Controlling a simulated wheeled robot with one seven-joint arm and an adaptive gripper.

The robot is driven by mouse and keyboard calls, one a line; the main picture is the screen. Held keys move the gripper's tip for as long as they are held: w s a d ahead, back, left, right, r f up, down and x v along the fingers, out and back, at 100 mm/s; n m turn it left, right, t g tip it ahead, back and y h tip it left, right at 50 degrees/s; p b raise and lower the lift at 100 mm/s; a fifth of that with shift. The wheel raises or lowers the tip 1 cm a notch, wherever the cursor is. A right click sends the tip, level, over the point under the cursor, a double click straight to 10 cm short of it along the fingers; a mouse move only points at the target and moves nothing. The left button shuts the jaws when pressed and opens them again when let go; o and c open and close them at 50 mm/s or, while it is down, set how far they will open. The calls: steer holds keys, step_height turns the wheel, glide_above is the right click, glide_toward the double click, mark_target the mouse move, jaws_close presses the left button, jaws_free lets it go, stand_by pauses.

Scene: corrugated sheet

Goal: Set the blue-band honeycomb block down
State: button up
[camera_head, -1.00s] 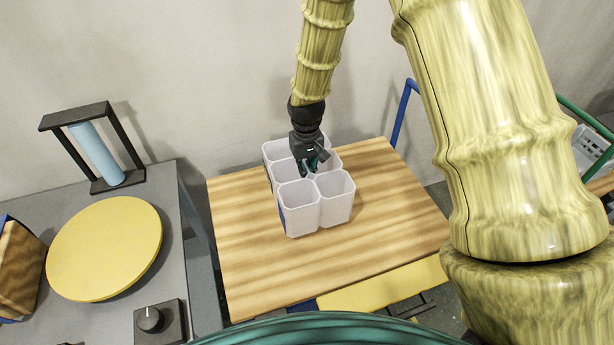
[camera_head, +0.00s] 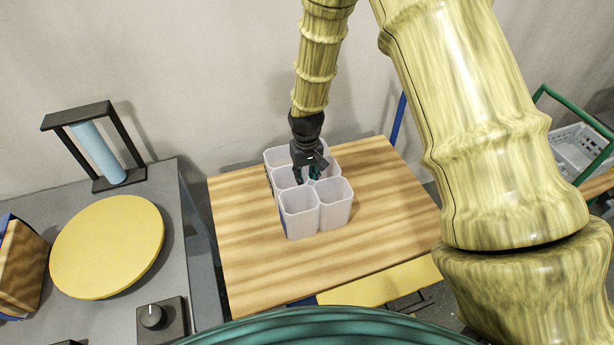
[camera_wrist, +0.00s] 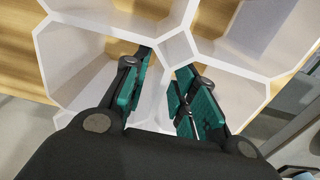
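The honeycomb block (camera_head: 300,212) is pale and has several open cells. In the wrist view, the teal-padded fingers of my gripper (camera_wrist: 168,95) stand apart on either side of a cell wall of the block (camera_wrist: 95,75), with visible gaps. The lower ends of the block's walls are partly hidden.
A grey table at left holds a yellow disc (camera_head: 107,247), a black frame with a light-blue roller (camera_head: 97,153) and a knob box (camera_head: 160,320). A grey crate (camera_head: 575,150) is at far right. The tabletop is clear around the block.

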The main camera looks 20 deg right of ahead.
steer(key=shift+r, duration=0.1)
step_height(320, 180, up, 12)
steer(key=b, duration=0.3)
stand_by(0.7)
